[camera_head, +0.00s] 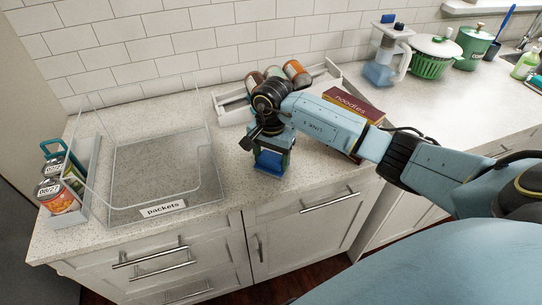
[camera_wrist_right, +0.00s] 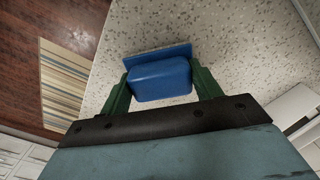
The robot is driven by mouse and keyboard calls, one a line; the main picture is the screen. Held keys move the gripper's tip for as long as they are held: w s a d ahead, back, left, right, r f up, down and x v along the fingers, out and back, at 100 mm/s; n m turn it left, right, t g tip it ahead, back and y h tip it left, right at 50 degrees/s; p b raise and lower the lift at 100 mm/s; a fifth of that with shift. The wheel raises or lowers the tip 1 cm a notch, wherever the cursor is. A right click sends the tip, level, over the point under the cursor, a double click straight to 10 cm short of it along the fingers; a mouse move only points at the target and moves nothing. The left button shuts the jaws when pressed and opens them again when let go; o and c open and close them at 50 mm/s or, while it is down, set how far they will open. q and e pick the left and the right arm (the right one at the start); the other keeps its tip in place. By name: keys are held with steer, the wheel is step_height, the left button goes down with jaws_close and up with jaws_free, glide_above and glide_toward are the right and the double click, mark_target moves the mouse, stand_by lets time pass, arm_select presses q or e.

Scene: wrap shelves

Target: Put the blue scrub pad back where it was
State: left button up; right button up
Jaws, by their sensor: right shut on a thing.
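The blue scrub pad (camera_head: 270,162) shows below my right gripper (camera_head: 271,150) near the counter's front edge, right of the clear packets bin. In the right wrist view the pad (camera_wrist_right: 160,80) sits between the two green fingers of my right gripper (camera_wrist_right: 161,88), which are shut on it. A flat blue part of the pad shows at its far side. I cannot tell whether the pad touches the counter. My left gripper is not in either view.
A clear empty bin (camera_head: 213,175) labelled "packets" stands to the left. A narrow tray (camera_head: 88,185) of cans is at the far left. A white tray (camera_head: 232,110) with cans is behind my right gripper. A noodles box (camera_head: 355,103) lies behind my right arm. Bare counter (camera_head: 310,178) is right of the pad.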

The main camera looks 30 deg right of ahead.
mark_target(271, 156)
steer(key=shift+f, duration=0.15)
steer(key=o, duration=1)
steer(key=shift+c, duration=0.2)
step_height(271, 156, up, 12)
steer(key=shift+r+b, duration=0.2)
steer(key=shift+b, duration=0.2)
